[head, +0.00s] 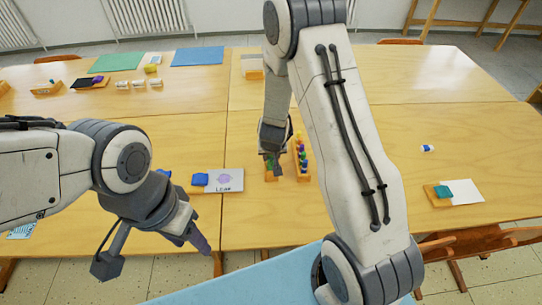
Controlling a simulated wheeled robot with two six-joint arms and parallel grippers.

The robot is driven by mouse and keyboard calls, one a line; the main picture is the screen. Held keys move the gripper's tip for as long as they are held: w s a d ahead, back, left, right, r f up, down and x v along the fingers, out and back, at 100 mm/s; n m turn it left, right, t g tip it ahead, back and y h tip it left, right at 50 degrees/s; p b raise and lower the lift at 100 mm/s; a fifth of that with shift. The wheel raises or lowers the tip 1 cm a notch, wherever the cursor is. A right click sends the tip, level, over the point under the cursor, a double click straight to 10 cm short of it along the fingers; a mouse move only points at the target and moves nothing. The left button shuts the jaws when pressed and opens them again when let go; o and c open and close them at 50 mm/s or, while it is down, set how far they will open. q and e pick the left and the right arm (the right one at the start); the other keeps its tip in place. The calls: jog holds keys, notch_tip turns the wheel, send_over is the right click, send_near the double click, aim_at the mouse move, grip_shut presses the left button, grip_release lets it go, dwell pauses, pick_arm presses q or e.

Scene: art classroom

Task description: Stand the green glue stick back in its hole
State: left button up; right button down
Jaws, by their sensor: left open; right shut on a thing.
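A wooden holder (304,176) with several coloured glue sticks in a row stands on the table near the middle. My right gripper (271,158) points down just left of this row. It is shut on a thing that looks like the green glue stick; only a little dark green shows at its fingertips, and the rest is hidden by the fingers. A piece of wood (271,177) shows directly below it. I cannot tell whether the stick touches it or stands in a hole. My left gripper (187,236) is open and empty, low at the table's front edge.
A card with a purple drawing (224,180) and a blue block (200,180) lie left of the holder. A wooden block with a teal piece (438,194), a white sheet (466,191) and a small white-and-blue item (428,148) lie right. My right forearm hides part of the table.

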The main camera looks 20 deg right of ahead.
jog(key=shift+f+b, duration=0.7)
jog(key=shift+f, duration=0.35)
dwell(1.3)
dwell(0.3)
jog(key=c, duration=0.5)
grip_release()
jog(key=shift+o, duration=1.1)
jog(key=shift+r+p, duration=3.05)
jog(key=shift+p, duration=0.15)
